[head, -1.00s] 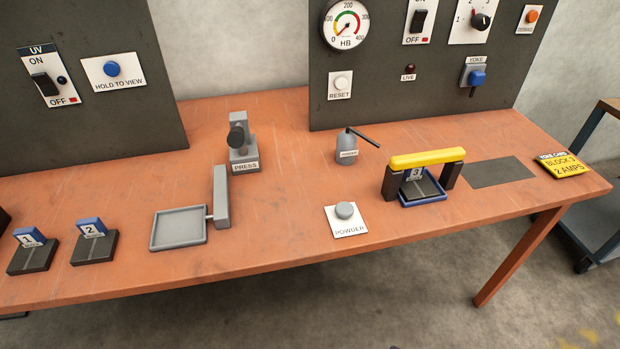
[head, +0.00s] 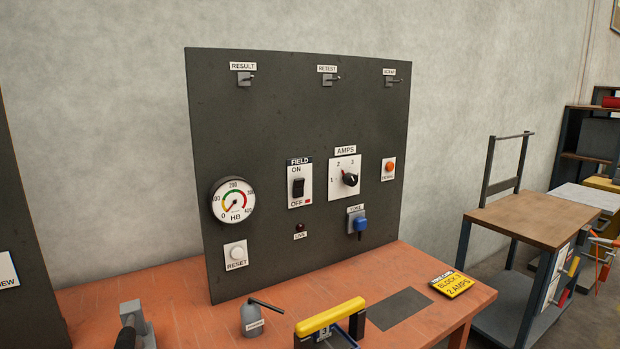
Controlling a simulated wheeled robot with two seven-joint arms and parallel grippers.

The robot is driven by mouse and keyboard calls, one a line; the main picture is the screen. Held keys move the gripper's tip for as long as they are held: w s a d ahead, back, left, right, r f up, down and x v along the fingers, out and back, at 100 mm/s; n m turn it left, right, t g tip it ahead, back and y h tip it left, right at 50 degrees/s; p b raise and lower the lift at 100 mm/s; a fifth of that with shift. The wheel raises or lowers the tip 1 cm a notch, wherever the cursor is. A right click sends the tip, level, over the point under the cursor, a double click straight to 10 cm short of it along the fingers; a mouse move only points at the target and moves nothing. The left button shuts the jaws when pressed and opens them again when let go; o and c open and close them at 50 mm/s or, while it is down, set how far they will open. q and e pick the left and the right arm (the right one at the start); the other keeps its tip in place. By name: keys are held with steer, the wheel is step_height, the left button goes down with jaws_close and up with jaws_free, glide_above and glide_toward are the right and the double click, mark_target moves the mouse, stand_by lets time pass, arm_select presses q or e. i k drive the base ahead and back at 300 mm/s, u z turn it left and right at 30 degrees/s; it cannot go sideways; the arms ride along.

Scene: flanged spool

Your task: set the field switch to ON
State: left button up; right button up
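The field switch (head: 298,187) is a black rocker on a white plate headed FIELD, on the dark upright panel (head: 250,130). ON is printed at its top and OFF at its bottom, with a small red mark beside OFF. The rocker is too small to tell for certain which way it is tipped. The dark red LIVE lamp (head: 300,227) below it looks unlit. Neither of my grippers shows in the head view.
Beside the switch are the HB gauge (head: 233,200), AMPS knob (head: 349,179), orange button (head: 389,167), RESET button (head: 236,254) and blue YOKE connector (head: 361,225). A yellow-handled yoke (head: 331,316) and grey bottle (head: 252,319) stand on the orange bench (head: 180,285) below.

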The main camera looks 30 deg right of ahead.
mark_target(298, 183)
steer(key=u, duration=2.4)
steer(key=k, duration=1.15)
steer(key=z, duration=1.75)
steer(key=i, duration=0.5)
steer(key=z, duration=0.05)
